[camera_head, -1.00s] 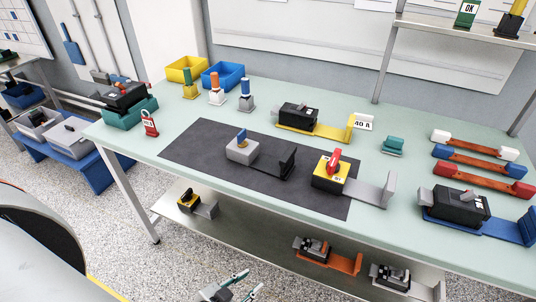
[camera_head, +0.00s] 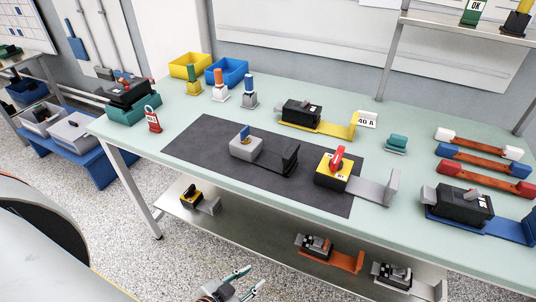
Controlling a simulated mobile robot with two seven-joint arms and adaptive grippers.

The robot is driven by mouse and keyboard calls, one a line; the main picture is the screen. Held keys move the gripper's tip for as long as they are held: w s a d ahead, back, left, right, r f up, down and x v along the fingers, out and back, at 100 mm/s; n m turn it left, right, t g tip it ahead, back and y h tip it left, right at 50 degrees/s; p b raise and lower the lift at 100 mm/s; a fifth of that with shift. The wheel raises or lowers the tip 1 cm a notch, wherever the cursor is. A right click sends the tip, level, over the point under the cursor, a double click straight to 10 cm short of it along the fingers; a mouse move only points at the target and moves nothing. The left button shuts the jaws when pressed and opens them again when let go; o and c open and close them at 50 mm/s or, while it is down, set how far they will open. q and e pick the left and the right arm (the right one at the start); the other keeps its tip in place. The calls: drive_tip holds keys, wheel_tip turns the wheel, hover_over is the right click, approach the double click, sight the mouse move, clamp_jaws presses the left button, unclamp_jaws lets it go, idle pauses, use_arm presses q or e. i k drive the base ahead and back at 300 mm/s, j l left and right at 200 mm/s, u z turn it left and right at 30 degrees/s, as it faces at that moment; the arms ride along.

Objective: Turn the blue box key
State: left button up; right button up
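A small blue key (camera_head: 245,132) stands upright on top of a grey box (camera_head: 244,148), which sits on the dark mat on the workbench. A black bracket adjoins the box on its right. My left gripper (camera_head: 254,278) is at the bottom edge of the view, in front of the bench and well apart from the key. Its two fingers are spread with nothing between them. My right gripper is not in view.
On the dark mat (camera_head: 200,150), a yellow box with a red handle (camera_head: 337,165) stands right of the grey box. Other devices and coloured bars lie on the bench. A lower shelf (camera_head: 240,228) carries several devices. The mat's left part is clear.

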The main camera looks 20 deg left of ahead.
sight(246, 132)
drive_tip(key=i+j, duration=0.1)
drive_tip(key=j, duration=0.25)
drive_tip(key=i+j, duration=0.15)
drive_tip(key=j, duration=0.2)
drive_tip(key=i+j, duration=0.1)
drive_tip(key=j, duration=0.25)
drive_tip(key=i+j, duration=0.15)
drive_tip(key=j, duration=0.2)
